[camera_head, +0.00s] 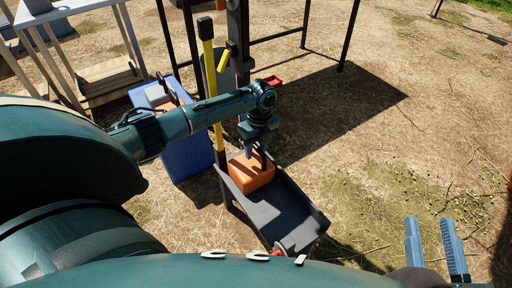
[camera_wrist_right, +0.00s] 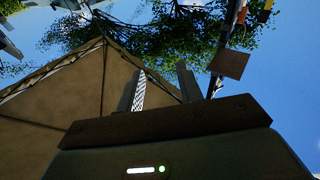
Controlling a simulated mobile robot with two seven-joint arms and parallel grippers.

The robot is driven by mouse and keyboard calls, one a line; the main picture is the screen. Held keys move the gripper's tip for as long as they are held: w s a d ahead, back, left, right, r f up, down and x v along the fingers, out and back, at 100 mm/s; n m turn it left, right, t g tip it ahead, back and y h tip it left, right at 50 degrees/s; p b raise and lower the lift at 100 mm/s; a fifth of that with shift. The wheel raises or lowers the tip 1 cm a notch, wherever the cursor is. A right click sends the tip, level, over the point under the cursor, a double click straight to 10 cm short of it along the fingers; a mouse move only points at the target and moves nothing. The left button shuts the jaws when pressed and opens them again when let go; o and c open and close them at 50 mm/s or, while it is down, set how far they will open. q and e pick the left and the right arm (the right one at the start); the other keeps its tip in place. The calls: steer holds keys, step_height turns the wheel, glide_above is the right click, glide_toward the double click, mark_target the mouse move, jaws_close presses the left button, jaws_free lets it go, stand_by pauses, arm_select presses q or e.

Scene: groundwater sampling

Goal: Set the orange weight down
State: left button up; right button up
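The orange weight (camera_head: 250,172) is a block at the upper end of a long dark tray (camera_head: 278,213) in the head view. It appears to rest on the tray floor, but its underside is hidden. My left gripper (camera_head: 256,153) is directly above it, pointing down, with its fingertips at the top of the weight. I cannot tell whether the fingers are closed on it. My right gripper (camera_head: 437,247) is at the lower right, open and empty; its spread fingers also show in the right wrist view (camera_wrist_right: 163,88).
A blue bin (camera_head: 190,150) stands left of the tray, with a yellow upright post (camera_head: 212,90) between them. Dark frame legs stand behind, with a small red object (camera_head: 272,81) nearby. A white-topped table (camera_head: 62,12) is at the upper left. Dry ground on the right is open.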

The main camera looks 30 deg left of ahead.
mark_target(259, 159)
arm_select(q)
steer(key=shift+r, duration=0.1)
